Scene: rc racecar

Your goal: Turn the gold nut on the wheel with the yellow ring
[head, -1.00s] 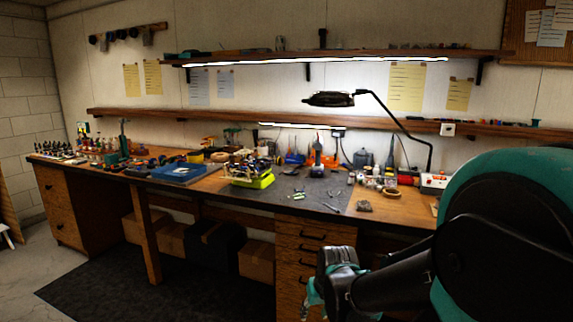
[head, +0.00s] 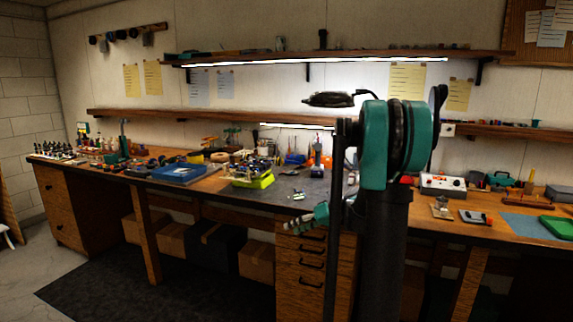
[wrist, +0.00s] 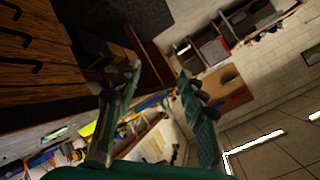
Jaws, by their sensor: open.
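What looks like the car (head: 247,167) sits on a lime-green stand (head: 262,181) on the bench, left of centre in the head view. The gold nut and the wheel with the yellow ring are too small to tell there. My gripper (head: 300,222) is in front of the bench's front edge, right of the stand and apart from it. In the wrist view my gripper (wrist: 158,76) has its two fingers spread with nothing between them. A lime-green strip (wrist: 86,130) shows at the lower left of that view, perhaps the stand.
The wooden bench (head: 220,188) has a blue tray (head: 180,172) left of the stand and a dark mat (head: 315,187) right of it. A drawer unit (head: 302,262) stands below. A lamp (head: 330,99) hangs above. The floor in front is open.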

